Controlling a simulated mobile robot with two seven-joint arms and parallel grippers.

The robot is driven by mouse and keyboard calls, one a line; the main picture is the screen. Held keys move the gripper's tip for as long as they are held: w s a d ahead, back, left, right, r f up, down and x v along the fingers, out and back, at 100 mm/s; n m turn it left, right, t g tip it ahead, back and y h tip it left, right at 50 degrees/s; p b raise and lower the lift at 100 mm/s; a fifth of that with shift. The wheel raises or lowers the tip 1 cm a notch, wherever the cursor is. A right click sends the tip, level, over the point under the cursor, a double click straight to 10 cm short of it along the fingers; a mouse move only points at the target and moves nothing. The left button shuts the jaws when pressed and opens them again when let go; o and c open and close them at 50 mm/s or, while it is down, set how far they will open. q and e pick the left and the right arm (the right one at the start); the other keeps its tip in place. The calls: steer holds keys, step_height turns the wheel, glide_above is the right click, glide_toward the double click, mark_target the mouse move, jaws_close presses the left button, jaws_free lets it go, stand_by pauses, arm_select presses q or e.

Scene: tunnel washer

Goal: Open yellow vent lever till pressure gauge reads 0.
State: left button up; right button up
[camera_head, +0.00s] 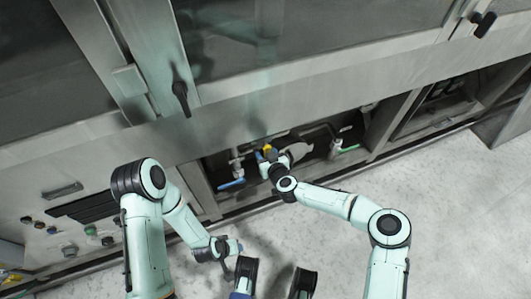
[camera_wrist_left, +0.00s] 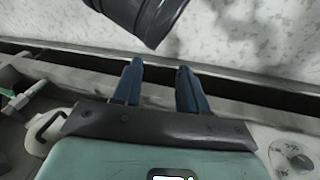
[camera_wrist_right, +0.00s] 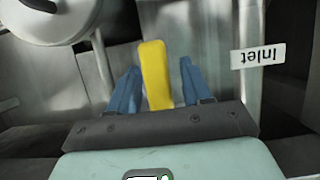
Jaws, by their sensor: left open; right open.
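The yellow vent lever (camera_wrist_right: 155,75) stands between the two blue fingers of my open right gripper (camera_wrist_right: 157,85) in the right wrist view, with space visible on the right side and a narrower gap on the left. In the head view its yellow (camera_head: 267,149) shows at the tip of my right arm, inside the low open bay. My left gripper (camera_wrist_left: 160,75) is open and empty, away from the lever; in the head view it is low and left of the bay, above the floor. No pressure gauge reading is legible in any view.
A white "Inlet" label (camera_wrist_right: 258,56) is right of the lever, and a round metal body (camera_wrist_right: 45,18) is upper left. Blue (camera_head: 231,183) and green (camera_head: 348,149) handles sit in the bay. A dial with small marks (camera_wrist_left: 293,159) shows at lower right. The floor (camera_head: 250,225) is clear.

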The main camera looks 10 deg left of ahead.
jaws_close()
arm_select(q)
steer(key=shift+s+d+r, duration=0.1)
steer(key=shift+s+r, duration=0.05)
steer(key=shift+g+h, duration=0.3)
steer(key=shift+g, duration=0.2)
steer(key=shift+s+d+r+p, duration=0.4)
steer(key=shift+s+r+p, duration=0.15)
steer(key=shift+s, duration=0.25)
steer(key=shift+s+d+r+p, duration=0.4)
steer(key=shift+s+r+p, duration=0.15)
steer(key=shift+s, duration=0.25)
arm_select(e)
steer(key=shift+w+d+r+n+t+h, duration=0.25)
steer(key=shift+d+n+t+h, duration=0.2)
steer(key=shift+n, duration=0.35)
steer(key=shift+w+d+r+n+t+h, duration=0.1)
steer(key=shift+w+d+n+t+h, duration=0.3)
steer(key=shift+n, duration=0.4)
steer(key=shift+w+d+r+n+t+h, duration=0.2)
steer(key=shift+w+d+n+t+h, duration=0.25)
steer(key=shift+n, duration=0.35)
steer(key=shift+s+d, duration=0.1)
steer(key=shift+s, duration=0.05)
jaws_free()
